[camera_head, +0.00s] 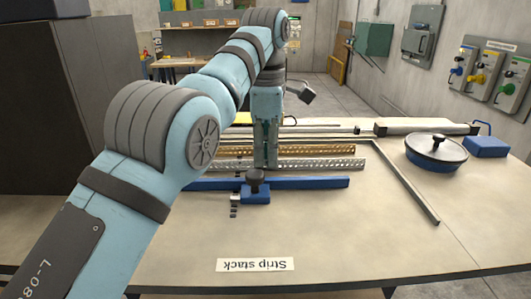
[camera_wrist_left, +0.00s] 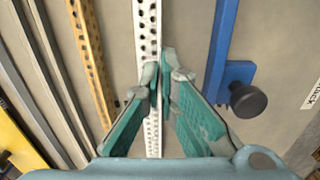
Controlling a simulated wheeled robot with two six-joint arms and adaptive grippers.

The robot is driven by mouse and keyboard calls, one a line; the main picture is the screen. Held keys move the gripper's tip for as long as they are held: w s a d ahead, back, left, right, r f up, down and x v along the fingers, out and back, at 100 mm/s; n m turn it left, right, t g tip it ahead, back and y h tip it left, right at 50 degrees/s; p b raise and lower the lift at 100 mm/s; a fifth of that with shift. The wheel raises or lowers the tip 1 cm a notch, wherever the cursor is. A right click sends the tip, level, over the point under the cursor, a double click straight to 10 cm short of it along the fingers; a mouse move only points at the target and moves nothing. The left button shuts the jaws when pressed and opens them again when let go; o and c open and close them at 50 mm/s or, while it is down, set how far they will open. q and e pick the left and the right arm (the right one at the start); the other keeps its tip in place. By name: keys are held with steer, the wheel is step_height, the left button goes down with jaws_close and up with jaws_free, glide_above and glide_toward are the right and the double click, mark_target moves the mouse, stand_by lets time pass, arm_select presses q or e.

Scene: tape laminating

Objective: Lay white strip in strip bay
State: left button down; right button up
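The white strip (camera_head: 318,163) is a long perforated bar lying left to right in the head view. It also shows in the left wrist view (camera_wrist_left: 147,30), running between the green fingers. My left gripper (camera_head: 266,163) points straight down at it and hides part of it. In the left wrist view its fingertips (camera_wrist_left: 160,72) are close together at the strip, with the left tip overlapping it; whether they press on it is unclear. A strip bay cannot be made out for certain. My right gripper is out of view.
A tan perforated strip (camera_head: 320,150) lies just behind the white one. A blue bar (camera_head: 320,182) with a black-knobbed blue block (camera_head: 256,193) lies in front. A round blue lidded pot (camera_head: 436,155) stands right. The table front, around the "Strip stack" label (camera_head: 255,265), is clear.

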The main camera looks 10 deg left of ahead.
arm_select(q)
steer(key=c, duration=2.3)
jaws_free()
steer(key=o, duration=0.6)
step_height(320, 180, up, 6)
steer(key=p, duration=0.6)
steer(key=shift+r, duration=0.1)
